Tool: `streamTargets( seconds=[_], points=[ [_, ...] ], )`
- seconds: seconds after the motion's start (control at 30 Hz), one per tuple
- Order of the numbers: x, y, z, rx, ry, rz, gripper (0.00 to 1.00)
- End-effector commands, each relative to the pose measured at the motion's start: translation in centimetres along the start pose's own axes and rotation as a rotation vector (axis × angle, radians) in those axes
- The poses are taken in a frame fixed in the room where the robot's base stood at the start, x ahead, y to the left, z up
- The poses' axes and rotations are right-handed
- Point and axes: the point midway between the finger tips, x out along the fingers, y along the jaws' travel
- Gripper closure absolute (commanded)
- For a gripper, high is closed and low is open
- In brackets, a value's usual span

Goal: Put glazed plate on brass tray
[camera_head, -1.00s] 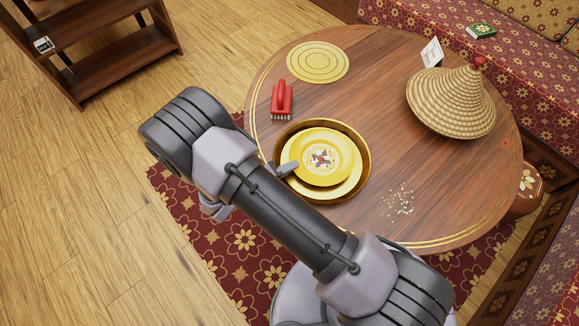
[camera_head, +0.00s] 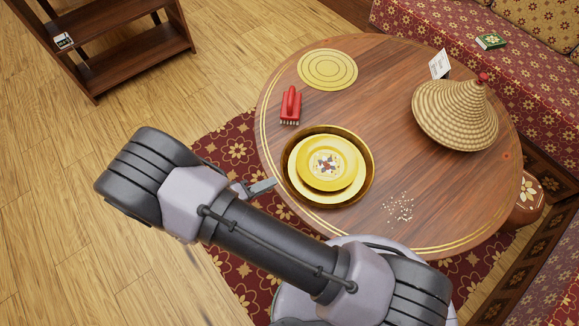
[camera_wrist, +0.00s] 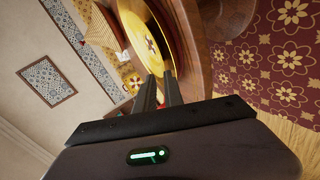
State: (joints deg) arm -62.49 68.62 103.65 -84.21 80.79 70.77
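The glazed plate (camera_head: 327,153) is yellow with a flower motif in its middle. It looks flat, inside the round brass tray (camera_head: 369,170), which has a dark golden raised rim and a pale yellow inside. My gripper (camera_head: 274,184) is just left of the tray's rim, apart from the plate. In the wrist view my gripper (camera_wrist: 159,75) has its two dark fingers a small gap apart, with nothing between them. Their tips point toward the tray (camera_wrist: 169,17) and the yellow plate (camera_wrist: 135,32).
On the round wooden table (camera_head: 400,130) are a yellow ringed disc (camera_head: 328,69), a red brush (camera_head: 291,105), a cone-shaped woven lid (camera_head: 455,112), a white card (camera_head: 439,64) and scattered crumbs (camera_head: 399,207). A patterned bench (camera_head: 460,40) borders the far side.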

Motion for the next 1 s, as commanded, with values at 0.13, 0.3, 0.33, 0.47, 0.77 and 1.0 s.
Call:
streamTargets(
  seconds=[0.13,0.3,0.33,0.47,0.77,1.0],
  points=[
    [-0.1,1.4,-0.3,0.019,-0.044,-0.019,0.88],
    [-0.5,12.3,-0.2,0.157,-0.346,-0.211,0.88],
    [-0.6,14.6,0.3,0.192,-0.402,-0.268,0.88],
    [-2.1,23.6,3.3,0.389,-0.560,-0.557,0.88],
    [-7.9,35.3,9.0,0.928,-0.307,-1.038,0.88],
    [-9.2,37.0,9.5,1.033,-0.167,-1.074,0.88]
  ],
)
